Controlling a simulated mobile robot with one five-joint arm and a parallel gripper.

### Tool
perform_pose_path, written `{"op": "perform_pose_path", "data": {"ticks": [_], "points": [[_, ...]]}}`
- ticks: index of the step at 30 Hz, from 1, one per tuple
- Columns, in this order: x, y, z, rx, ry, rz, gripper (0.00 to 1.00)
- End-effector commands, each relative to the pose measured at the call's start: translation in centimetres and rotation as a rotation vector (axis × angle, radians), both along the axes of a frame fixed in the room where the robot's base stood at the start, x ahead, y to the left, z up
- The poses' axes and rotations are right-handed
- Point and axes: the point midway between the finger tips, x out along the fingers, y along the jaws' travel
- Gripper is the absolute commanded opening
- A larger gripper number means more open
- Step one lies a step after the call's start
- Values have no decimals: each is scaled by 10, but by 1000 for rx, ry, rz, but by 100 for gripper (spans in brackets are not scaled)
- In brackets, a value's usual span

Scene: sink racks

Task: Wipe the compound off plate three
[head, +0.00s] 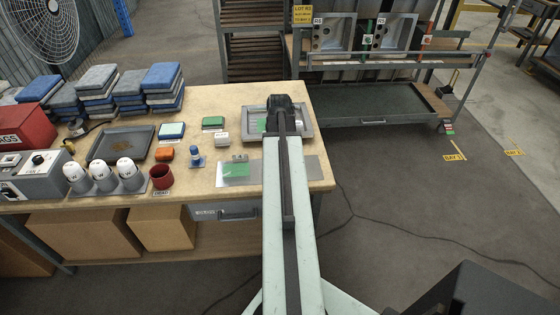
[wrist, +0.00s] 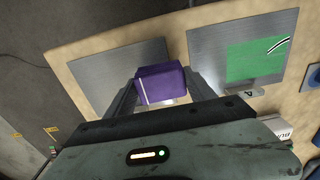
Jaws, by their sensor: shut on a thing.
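My gripper (wrist: 160,95) is shut on a purple block (wrist: 160,83). In the wrist view the block is above the bench, near the gap between two metal plates; contact is unclear. The plate on the left (wrist: 115,75) looks bare grey. The plate on the right (wrist: 207,75) carries a green patch (wrist: 255,60) with a dark-and-white mark on it. Its small tag (wrist: 245,94) is hard to read. In the head view the green-patched plate (head: 226,182) lies left of my arm and the bare plate (head: 314,170) right of it. My gripper (head: 283,105) hides the block there.
A grey tray (head: 306,125) with some green in it lies behind, partly hidden by my arm.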

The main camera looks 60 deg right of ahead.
Motion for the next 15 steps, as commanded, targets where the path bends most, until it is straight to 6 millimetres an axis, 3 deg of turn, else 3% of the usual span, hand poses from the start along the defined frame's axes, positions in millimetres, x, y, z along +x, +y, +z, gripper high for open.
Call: {"op": "perform_pose_path", "data": {"ticks": [9, 15], "points": [[0, 0, 43, 0, 0, 0, 30], [0, 0, 58, 0, 0, 0, 30]]}}
